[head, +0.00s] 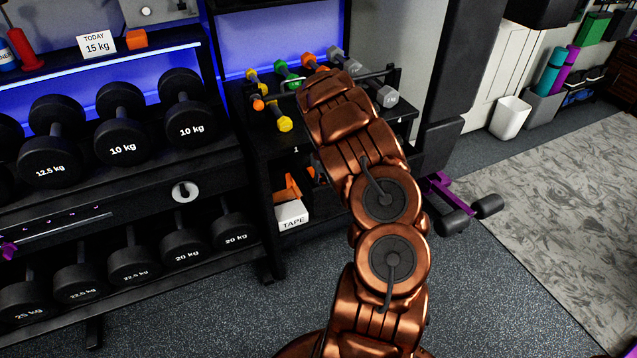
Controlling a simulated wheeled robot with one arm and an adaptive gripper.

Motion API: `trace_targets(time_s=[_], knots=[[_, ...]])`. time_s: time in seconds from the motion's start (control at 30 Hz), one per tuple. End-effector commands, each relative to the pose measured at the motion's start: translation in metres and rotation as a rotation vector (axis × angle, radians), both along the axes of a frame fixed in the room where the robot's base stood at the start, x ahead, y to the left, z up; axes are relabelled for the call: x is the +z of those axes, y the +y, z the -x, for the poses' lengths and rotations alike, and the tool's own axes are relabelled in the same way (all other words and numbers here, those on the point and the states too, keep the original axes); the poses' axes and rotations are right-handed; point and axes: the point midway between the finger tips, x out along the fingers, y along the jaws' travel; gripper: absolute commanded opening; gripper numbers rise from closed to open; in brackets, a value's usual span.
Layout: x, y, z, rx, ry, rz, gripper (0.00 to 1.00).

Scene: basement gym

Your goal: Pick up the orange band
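An orange object (291,187) sits in the open lower compartment of the black rack, at the white tape box. It looks folded or strap-like, but I cannot tell for sure that it is the orange band. A smaller orange patch shows to its right, partly covered by my arm. A small orange block-like item (137,39) sits on the upper left shelf beside the 15 kg card; its kind is unclear. My copper arm reaches up the middle, in front of the black rack. My gripper is hidden beyond the arm's far end, so its fingers do not show.
Small coloured dumbbells (284,71) stand on the rack top around my arm's far end. The tape box (292,215) is below. A large dumbbell rack (150,160) fills the left. A purple-and-black item (445,190) stands right of my arm. Floor (520,290) is clear at right.

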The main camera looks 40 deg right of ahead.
Motion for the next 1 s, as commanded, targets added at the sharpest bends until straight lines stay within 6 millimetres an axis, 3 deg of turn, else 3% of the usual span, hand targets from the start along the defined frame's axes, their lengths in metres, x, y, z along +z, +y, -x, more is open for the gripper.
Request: trace_targets(time_s=[0.27, 1.0], knots=[[0.007, 0.000, 0.000, 0.000, -0.001, 0.001, 0.05], [0.067, 0.000, -0.001, 0.001, -0.002, 0.002, 0.05]])
